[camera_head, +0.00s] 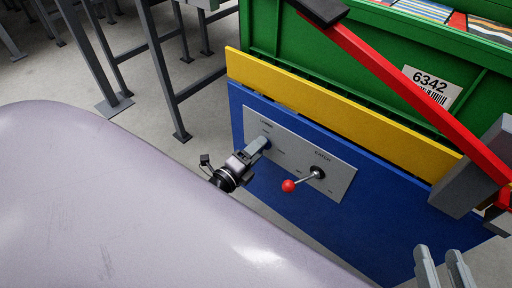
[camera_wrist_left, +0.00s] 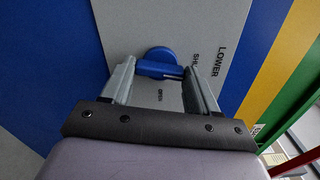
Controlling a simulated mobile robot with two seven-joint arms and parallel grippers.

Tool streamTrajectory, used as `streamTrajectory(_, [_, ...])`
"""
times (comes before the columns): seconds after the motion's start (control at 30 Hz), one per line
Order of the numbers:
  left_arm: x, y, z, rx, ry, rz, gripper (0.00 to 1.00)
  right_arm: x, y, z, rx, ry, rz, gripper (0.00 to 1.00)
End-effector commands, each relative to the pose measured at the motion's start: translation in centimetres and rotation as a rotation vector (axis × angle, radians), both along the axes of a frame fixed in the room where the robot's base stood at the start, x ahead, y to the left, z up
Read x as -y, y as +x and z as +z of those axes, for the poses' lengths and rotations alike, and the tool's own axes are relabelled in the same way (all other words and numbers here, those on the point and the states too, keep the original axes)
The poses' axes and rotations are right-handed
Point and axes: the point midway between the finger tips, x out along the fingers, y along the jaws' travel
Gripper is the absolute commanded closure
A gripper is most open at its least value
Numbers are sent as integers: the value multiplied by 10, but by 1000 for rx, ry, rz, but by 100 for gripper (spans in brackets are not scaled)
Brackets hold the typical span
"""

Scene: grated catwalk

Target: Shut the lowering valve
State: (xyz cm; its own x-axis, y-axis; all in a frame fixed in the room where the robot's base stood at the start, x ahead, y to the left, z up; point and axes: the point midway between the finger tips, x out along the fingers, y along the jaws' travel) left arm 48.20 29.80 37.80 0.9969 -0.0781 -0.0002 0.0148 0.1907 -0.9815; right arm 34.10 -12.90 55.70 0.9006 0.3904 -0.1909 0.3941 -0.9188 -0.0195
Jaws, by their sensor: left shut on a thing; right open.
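The lowering valve (camera_wrist_left: 157,54) is a round blue knob with a blue handle bar, on a grey plate marked LOWER, SHUT and OPEN, in the left wrist view. My left gripper (camera_wrist_left: 161,73) is shut on its handle, one finger at each end of the bar. In the head view my left gripper (camera_head: 262,142) reaches the left part of the grey control plate (camera_head: 338,181), and its fingers mostly hide the valve. My right gripper (camera_head: 441,262) is open and empty at the bottom right, in front of the blue panel.
A lever with a red ball (camera_head: 288,186), marked CATCH, sits right of the valve on the same plate. A blue panel (camera_head: 380,225) and yellow beam (camera_head: 330,109) lie below a green crate (camera_head: 360,60). A red bar (camera_head: 410,90) slants across at right. Grey posts stand at left.

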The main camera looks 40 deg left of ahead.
Motion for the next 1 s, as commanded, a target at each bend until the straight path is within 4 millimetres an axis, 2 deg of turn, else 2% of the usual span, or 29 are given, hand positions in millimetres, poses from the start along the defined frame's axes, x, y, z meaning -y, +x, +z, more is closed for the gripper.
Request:
streamTrajectory(0.4, [0,-1,-1,-17,-183,1,71,0,0,0,-1,0,0,57])
streamTrajectory(0.93, [0,-1,-1,-18,-210,0,71,0,0,0,0,0,0,57])
streamTrajectory(0.97, [0,-1,-1,-19,-210,1,37,0,0,0,0,0,0,57])
streamTrajectory(1.0, [0,-1,-1,-18,-210,0,24,0,0,0,0,0,0,57])
